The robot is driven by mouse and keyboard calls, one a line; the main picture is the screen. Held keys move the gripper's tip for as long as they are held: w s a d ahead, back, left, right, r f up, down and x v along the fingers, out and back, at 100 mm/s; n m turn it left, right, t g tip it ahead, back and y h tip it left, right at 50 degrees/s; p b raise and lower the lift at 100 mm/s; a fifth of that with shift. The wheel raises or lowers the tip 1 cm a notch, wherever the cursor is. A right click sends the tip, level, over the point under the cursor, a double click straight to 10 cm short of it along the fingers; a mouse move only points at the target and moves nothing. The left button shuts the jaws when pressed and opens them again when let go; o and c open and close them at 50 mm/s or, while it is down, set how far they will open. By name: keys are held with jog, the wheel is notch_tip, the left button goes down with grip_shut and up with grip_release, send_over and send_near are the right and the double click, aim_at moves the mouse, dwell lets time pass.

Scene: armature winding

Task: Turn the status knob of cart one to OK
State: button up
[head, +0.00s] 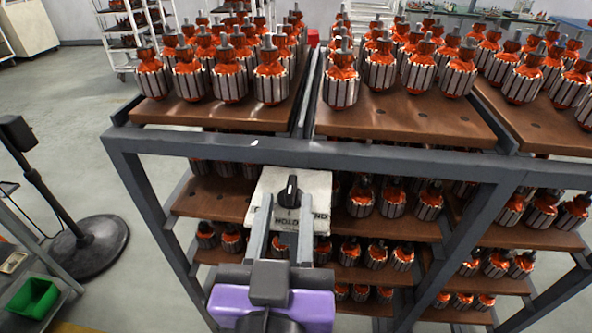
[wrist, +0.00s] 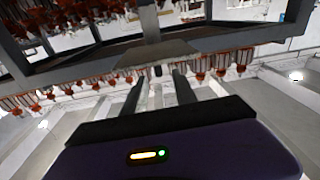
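The status knob (head: 290,191) is a small black knob with a light pointer line, set on a pale plate (head: 318,185) on the front of the cart (head: 340,158). In the wrist view the fingers (wrist: 157,85) are also apart, with the dark knob (wrist: 158,71) beyond the tips. Nothing shows between them, and contact cannot be told.
Brown shelves (head: 410,115) on the cart hold many copper-wound armatures. A black stand (head: 85,240) with a round base and a green bin (head: 32,298) are at the left. A white rack (head: 130,30) stands behind. Grey floor is open at the left.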

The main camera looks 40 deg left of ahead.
jog(key=shift+w+a+r+m+h, duration=0.1)
jog(key=shift+w+a+m+h, duration=0.1)
jog(key=shift+m+h, duration=0.3)
jog(key=shift+w+a, duration=0.1)
jog(key=shift+w, duration=0.05)
jog(key=p+x, duration=0.1)
jog(key=x, duration=0.6)
jog(key=shift+w+p, duration=0.2)
jog(key=shift+p, duration=0.1)
jog(key=shift+c, duration=0.4)
grip_shut()
